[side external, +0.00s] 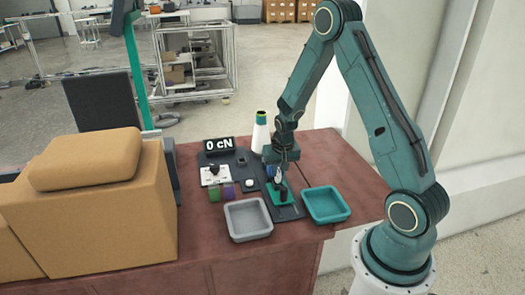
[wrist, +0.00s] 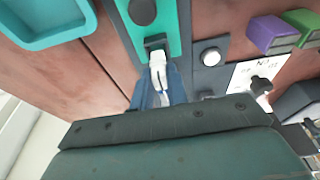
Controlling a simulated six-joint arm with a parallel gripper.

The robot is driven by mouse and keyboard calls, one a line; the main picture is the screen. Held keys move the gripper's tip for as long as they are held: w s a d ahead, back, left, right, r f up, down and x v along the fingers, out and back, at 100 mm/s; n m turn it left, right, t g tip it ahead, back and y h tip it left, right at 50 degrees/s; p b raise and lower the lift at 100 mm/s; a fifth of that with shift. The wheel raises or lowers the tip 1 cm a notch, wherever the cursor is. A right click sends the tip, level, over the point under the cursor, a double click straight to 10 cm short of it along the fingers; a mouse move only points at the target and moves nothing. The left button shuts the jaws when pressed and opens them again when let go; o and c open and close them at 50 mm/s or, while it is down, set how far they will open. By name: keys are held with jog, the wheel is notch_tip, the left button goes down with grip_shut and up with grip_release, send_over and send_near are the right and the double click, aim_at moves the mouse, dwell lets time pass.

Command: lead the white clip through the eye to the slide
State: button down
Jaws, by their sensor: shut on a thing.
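The white clip (wrist: 158,64) is between the two blue-grey fingers of my gripper (wrist: 158,84), which is shut on it. Its front end is at a small dark bracket (wrist: 155,41), which looks like the eye; I cannot tell whether the clip is inside it or just before it. The bracket stands on a teal strip (wrist: 176,20), with a dark round knob (wrist: 142,11) beyond it; which part is the slide is unclear. In the side view my gripper (side external: 279,181) is low over the teal plate (side external: 285,199), and the clip is too small to make out clearly.
A grey tray (side external: 233,211) and a teal tray (side external: 344,212) flank the plate. A yarn cone (side external: 261,132) stands behind my gripper. The display (side external: 218,144) reads 0 cN. Purple (wrist: 270,34) and green (wrist: 302,22) blocks, a white button (wrist: 210,57) and a knobbed panel (wrist: 244,75) are nearby.

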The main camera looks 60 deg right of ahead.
jog(key=shift+f, duration=1.1)
dwell(0.7)
jog(key=c, duration=1.1)
grip_release()
jog(key=shift+o, duration=0.2)
jog(key=shift+r, duration=0.1)
jog(key=shift+v, duration=3.4)
jog(key=shift+r, duration=0.1)
jog(key=v, duration=1.3)
jog(key=shift+r, duration=0.3)
